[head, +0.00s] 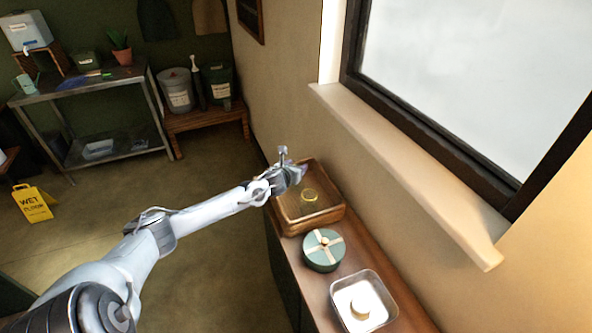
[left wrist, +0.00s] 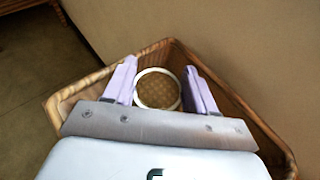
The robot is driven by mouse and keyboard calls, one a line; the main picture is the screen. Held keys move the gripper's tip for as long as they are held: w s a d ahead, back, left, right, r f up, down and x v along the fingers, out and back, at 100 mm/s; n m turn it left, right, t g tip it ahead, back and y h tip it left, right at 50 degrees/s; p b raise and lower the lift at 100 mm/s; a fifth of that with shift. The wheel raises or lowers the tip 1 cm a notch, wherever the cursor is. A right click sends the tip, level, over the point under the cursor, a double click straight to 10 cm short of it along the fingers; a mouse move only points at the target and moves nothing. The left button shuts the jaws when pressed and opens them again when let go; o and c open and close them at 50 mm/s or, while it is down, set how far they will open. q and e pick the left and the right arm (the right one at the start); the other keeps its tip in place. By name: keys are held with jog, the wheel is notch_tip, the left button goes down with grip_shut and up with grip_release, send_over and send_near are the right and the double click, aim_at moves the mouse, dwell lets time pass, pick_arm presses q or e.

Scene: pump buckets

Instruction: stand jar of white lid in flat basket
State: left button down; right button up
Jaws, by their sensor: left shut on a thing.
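A clear round jar with a pale cream rim (left wrist: 158,90) sits between the two lilac fingers of my left gripper (left wrist: 160,72) in the left wrist view. The gripper is shut on it. The woven basket floor shows through the jar. In the head view my left gripper (head: 302,172) is over the back part of the brown flat basket (head: 318,221), and a yellowish ring (head: 309,195) shows inside the basket. The basket's wall (left wrist: 85,85) surrounds the jar in the wrist view. I cannot tell whether the jar touches the basket floor. My right gripper is out of view.
A round teal tin (head: 323,262) with a cream cross and knob stands in front of the basket. A clear square tub (head: 389,317) with a white, gold-knobbed piece inside stands nearer. The wall and window sill (head: 420,180) run close along the right.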

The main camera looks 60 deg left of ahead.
pick_arm(q)
jog(key=shift+f, duration=0.7)
jog(key=c, duration=0.8)
grip_release()
jog(key=shift+f, duration=0.15)
jog(key=o, duration=0.5)
jog(key=shift+c, duration=0.2)
jog(key=shift+r, duration=0.2)
